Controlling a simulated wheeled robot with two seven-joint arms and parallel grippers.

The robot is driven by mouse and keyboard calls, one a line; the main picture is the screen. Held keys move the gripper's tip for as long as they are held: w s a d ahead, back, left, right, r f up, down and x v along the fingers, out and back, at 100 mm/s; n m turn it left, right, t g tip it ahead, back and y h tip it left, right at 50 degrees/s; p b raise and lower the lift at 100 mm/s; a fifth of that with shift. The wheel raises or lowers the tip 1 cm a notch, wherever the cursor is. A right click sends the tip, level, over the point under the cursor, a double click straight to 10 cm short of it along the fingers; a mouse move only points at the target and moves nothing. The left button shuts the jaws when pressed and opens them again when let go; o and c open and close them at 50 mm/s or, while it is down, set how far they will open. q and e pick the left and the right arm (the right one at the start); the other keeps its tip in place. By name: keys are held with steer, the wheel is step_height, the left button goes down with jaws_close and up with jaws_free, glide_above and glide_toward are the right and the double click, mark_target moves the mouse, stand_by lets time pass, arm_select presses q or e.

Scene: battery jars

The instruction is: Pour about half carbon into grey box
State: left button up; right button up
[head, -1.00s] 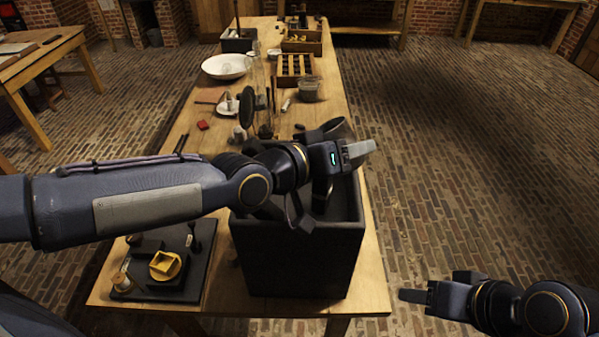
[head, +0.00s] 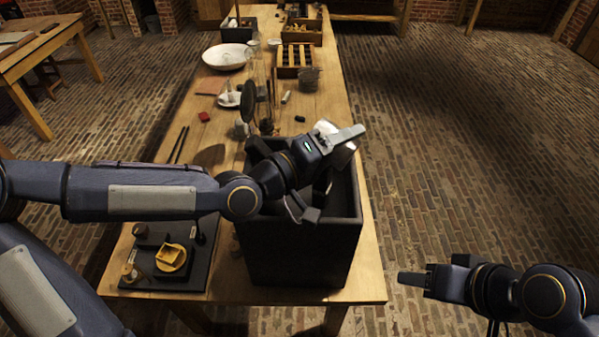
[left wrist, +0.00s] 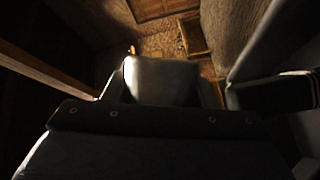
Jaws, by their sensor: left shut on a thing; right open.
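The dark grey box (head: 300,255) stands open-topped on the near end of the table. My left gripper (head: 334,168) is over its opening, shut on a pale vessel (head: 343,154). The vessel looks tilted and is partly hidden by the fingers. In the left wrist view the vessel (left wrist: 162,80) shows pale and rounded between the fingers. I cannot see any carbon, inside the vessel or falling from it. The box's floor is mostly hidden by my arm and shadow. My right gripper (head: 428,282) is open and empty, right of the table.
A black tray (head: 205,255) with a yellow dish (head: 171,258) lies left of the box, under my left arm. A round dark disc on a stand (head: 248,100), a white bowl (head: 228,56) and a wooden rack (head: 294,60) are farther back. Right of the table is open floor.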

mark_target(329, 132)
arm_select(q)
steer(key=shift+w+a+r+n, duration=0.1)
steer(key=shift+a+r+n, duration=0.1)
steer(key=shift+n, duration=0.1)
steer(key=shift+w+a+r, duration=0.15)
steer(key=shift+a+r, duration=0.05)
steer(key=shift+a, duration=0.05)
steer(key=shift+n, duration=0.3)
steer(key=shift+w+a+r, duration=0.1)
steer(key=shift+a, duration=0.05)
steer(key=shift+n+t+h, duration=0.3)
steer(key=shift+a+f+n+b, duration=0.15)
steer(key=shift+f+n+b, duration=0.2)
steer(key=shift+n+b, duration=0.45)
stand_by(1.4)
steer(key=shift+w+a+r+n+t+h+b, duration=0.15)
steer(key=shift+w+a+r+n+t+b, duration=0.2)
steer(key=shift+n, duration=0.45)
steer(key=shift+a+r+n+t+h+b, duration=0.15)
steer(key=shift+r+n+t+b, duration=0.3)
steer(key=shift+n, duration=0.35)
stand_by(2.9)
